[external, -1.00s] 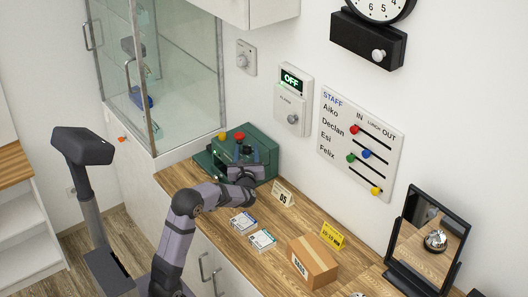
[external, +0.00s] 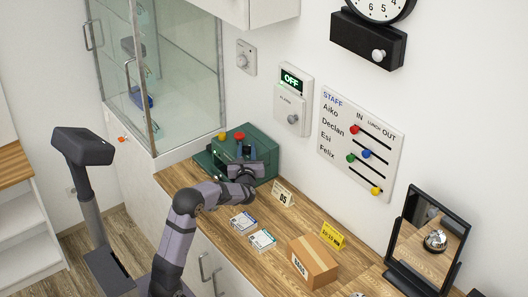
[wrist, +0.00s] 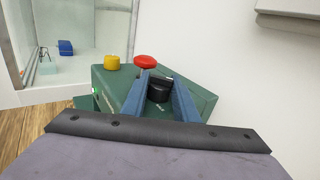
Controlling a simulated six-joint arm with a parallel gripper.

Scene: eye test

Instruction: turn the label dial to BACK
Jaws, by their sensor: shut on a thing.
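The green label machine (external: 210,163) stands at the back end of the counter. It has a yellow button (wrist: 112,62) and a red button (wrist: 145,62) on top. My gripper (wrist: 158,92) reaches it with two blue fingers, which are shut on its black dial (wrist: 158,87). In the external view my gripper (external: 246,152) is at the machine, and the dial is hidden behind it. The dial's lettering is too small or hidden to read, so I cannot tell its setting.
Number card (external: 283,194), two small packets (external: 243,222), a yellow card (external: 332,235) and a cardboard box (external: 312,262) lie on the counter along my arm's right. A glass cabinet (external: 185,75) stands behind the machine. The wall above holds a staff board (external: 350,115).

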